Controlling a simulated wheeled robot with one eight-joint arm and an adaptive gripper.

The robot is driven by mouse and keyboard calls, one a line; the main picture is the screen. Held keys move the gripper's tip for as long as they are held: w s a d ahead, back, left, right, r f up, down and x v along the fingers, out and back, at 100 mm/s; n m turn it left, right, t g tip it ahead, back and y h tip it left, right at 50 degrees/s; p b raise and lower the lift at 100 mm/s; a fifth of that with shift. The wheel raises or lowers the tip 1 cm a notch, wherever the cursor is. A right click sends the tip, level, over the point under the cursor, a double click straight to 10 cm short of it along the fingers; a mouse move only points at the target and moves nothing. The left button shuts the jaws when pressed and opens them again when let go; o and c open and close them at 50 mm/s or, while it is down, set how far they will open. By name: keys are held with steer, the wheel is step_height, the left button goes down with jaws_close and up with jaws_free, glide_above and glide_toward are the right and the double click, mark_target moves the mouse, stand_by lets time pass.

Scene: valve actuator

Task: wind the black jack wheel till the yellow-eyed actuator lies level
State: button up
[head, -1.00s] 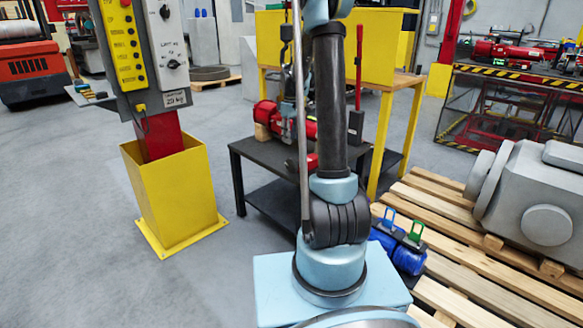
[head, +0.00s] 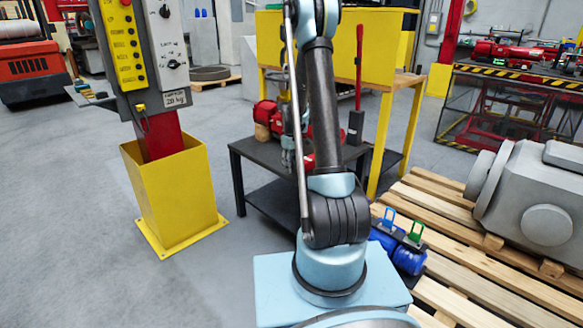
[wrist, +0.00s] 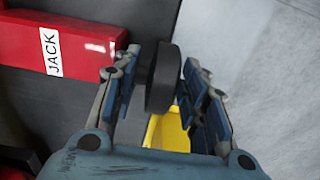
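In the wrist view, a black wheel (wrist: 163,78) is seen nearly edge-on between the two fingers of my gripper (wrist: 163,100). The fingers stand apart, one on each side of the wheel, with narrow gaps; I see no clear contact. A red box labelled JACK (wrist: 85,45) lies to the left of the wheel. In the head view, my gripper (head: 288,155) is small and partly hidden by my arm. A red machine body (head: 268,114) rests by a wooden block on the low dark table. I cannot make out the actuator's yellow eye or its tilt.
The dark table (head: 250,150) stands before a yellow-legged workbench (head: 402,82). A yellow pedestal (head: 178,195) with a control panel (head: 125,50) stands at left. A wooden pallet (head: 470,270) with a grey housing (head: 535,190) is at right. Left floor is clear.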

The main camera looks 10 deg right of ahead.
steer(key=shift+f, duration=0.15)
jaws_close()
stand_by(0.4)
steer(key=t+y, duration=0.2)
steer(key=t, duration=0.1)
steer(key=shift+s+d+t+y, duration=0.1)
steer(key=shift+d+t+y, duration=0.1)
steer(key=shift+t+y, duration=0.1)
steer(key=shift+f+t+y, duration=0.1)
steer(key=shift+t+y, duration=1)
steer(key=shift+t, duration=0.3)
